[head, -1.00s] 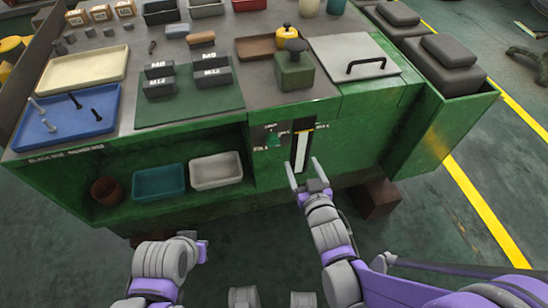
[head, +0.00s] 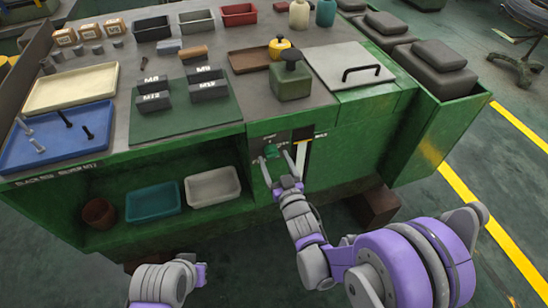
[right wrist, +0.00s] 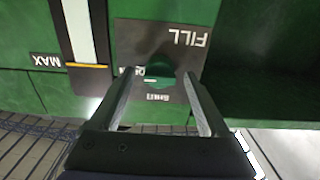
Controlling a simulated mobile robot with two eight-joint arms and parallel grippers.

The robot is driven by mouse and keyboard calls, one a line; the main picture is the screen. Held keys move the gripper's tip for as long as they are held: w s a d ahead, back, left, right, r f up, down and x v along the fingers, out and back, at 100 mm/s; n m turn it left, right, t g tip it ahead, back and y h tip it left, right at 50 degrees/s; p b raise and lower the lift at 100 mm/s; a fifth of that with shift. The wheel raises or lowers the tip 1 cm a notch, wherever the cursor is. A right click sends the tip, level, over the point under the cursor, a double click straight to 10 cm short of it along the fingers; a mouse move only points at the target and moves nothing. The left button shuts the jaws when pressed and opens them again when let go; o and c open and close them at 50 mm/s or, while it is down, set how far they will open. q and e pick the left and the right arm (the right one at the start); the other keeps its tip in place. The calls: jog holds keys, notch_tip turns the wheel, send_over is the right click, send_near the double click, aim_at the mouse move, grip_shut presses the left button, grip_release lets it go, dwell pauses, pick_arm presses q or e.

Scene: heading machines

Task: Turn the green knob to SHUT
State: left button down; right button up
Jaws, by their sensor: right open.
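The green knob (head: 271,151) sits on a dark plate on the front of the green machine. In the right wrist view the knob (right wrist: 166,74) is on the plate marked FILL (right wrist: 188,38), seen upside down, with SHUT lettering near it and another label partly hidden by a finger. I cannot tell its exact pointing. My right gripper (head: 281,158) is open, its fingers reaching toward the plate, one on each side of the knob. In the right wrist view the open fingers (right wrist: 160,82) flank it; contact is not clear. My left gripper (head: 202,274) is low at the left, away from the machine.
A sight gauge (head: 302,160) with a MAX mark is just right of the knob. A shelf with a teal bin (head: 153,214) and a white bin (head: 212,200) opens to the left. A green canister (head: 291,84) stands on the bench above.

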jog(key=shift+w+a, duration=0.2)
jog(key=shift+w, duration=0.35)
grip_shut()
